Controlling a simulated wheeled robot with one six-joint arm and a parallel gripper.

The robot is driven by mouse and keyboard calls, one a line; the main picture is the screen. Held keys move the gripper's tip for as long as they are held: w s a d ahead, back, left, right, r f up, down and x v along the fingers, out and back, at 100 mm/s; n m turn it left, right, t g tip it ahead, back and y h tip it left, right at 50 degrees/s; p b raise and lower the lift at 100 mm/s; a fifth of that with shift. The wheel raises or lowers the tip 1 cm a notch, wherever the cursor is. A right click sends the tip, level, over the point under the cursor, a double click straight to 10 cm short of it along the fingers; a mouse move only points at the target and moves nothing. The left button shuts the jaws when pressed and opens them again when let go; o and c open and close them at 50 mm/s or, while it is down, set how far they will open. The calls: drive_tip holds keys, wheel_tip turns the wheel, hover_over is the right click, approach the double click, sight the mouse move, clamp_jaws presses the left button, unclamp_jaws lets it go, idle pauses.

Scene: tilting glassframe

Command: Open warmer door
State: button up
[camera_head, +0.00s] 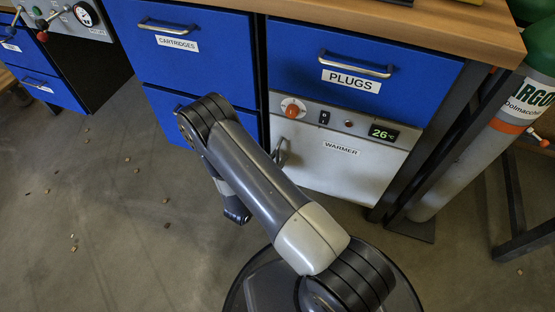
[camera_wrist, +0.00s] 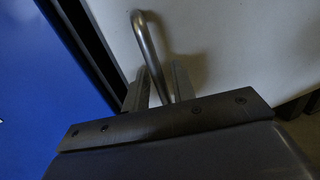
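The warmer door (camera_head: 345,168) is a white panel labelled WARMER, below the blue PLUGS drawer in the head view. It looks shut, flush under its control strip. Its metal bar handle (camera_head: 281,152) is at the door's left side, partly hidden by my arm. In the wrist view the handle (camera_wrist: 146,42) runs down from the white door (camera_wrist: 235,45) between my two fingertips (camera_wrist: 160,85). The fingers stand apart on either side of the bar, with narrow gaps visible, so my gripper looks open around it. In the head view my arm hides most of the gripper.
The control strip (camera_head: 310,113) has an orange knob and a 26 °C display. Blue drawers (camera_head: 190,50) are to the left and a gas cylinder (camera_head: 470,145) is to the right. The floor (camera_head: 110,220) at left is open, with small scattered bits.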

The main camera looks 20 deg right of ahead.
drive_tip(key=shift+c, duration=0.4)
clamp_jaws()
